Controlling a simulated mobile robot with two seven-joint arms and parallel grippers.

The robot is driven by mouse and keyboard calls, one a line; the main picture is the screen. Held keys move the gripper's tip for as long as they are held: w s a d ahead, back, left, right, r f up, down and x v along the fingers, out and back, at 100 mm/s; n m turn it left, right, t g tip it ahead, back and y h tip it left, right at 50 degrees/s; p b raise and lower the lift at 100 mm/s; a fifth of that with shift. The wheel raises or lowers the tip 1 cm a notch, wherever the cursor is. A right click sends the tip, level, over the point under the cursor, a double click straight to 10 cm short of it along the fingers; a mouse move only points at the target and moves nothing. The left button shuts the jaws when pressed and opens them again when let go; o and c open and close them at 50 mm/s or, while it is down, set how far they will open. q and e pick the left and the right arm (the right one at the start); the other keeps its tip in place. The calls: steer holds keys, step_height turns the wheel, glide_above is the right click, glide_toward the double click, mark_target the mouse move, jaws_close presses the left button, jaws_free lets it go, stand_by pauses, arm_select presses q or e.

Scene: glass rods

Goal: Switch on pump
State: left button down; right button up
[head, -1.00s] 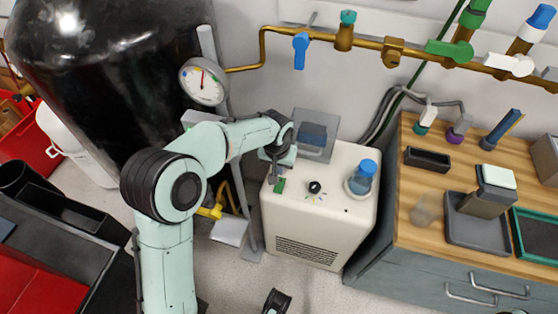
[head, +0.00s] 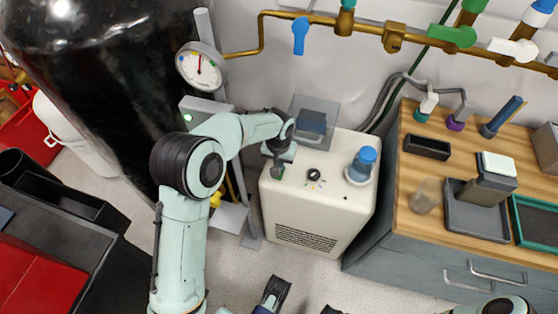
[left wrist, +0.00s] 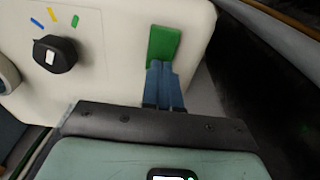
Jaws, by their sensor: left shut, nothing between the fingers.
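The pump (head: 305,236) is a cream-white box on the floor against the wall. On its top are a black knob (head: 314,174) with coloured marks and a green rocker switch, which shows clearly in the left wrist view (left wrist: 164,45). My left gripper (head: 278,172) is over the switch corner and largely hides it in the head view. In the left wrist view its blue-grey fingers (left wrist: 163,80) are together and empty, with their tips at the near edge of the green switch. I cannot tell whether they press it.
A large black tank (head: 100,75) with a gauge (head: 200,68) is at left. Brass piping runs along the wall behind. A wooden-topped bench (head: 410,235) is at right.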

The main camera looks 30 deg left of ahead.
arm_select(q)
steer(key=shift+f, duration=0.15)
steer(key=shift+s, duration=0.2)
steer(key=shift+s+d+r, duration=0.2)
steer(key=shift+s, duration=0.45)
arm_select(e)
steer(key=shift+r, duration=0.3)
arm_select(q)
step_height(320, 180, up, 4)
steer(key=p, duration=0.3)
steer(key=shift+s+r, duration=0.1)
steer(key=shift+s, duration=0.05)
step_height(320, 180, up, 10)
steer(key=s+p, duration=0.1)
steer(key=shift+s+d+p, duration=0.25)
steer(key=shift+s+p, duration=0.05)
steer(key=shift+s, duration=0.1)
arm_select(e)
steer(key=shift+g, duration=0.6)
steer(key=s+r, duration=0.3)
steer(key=r, duration=0.1)
steer(key=shift+s+a+r, duration=0.1)
steer(key=shift+s, duration=0.25)
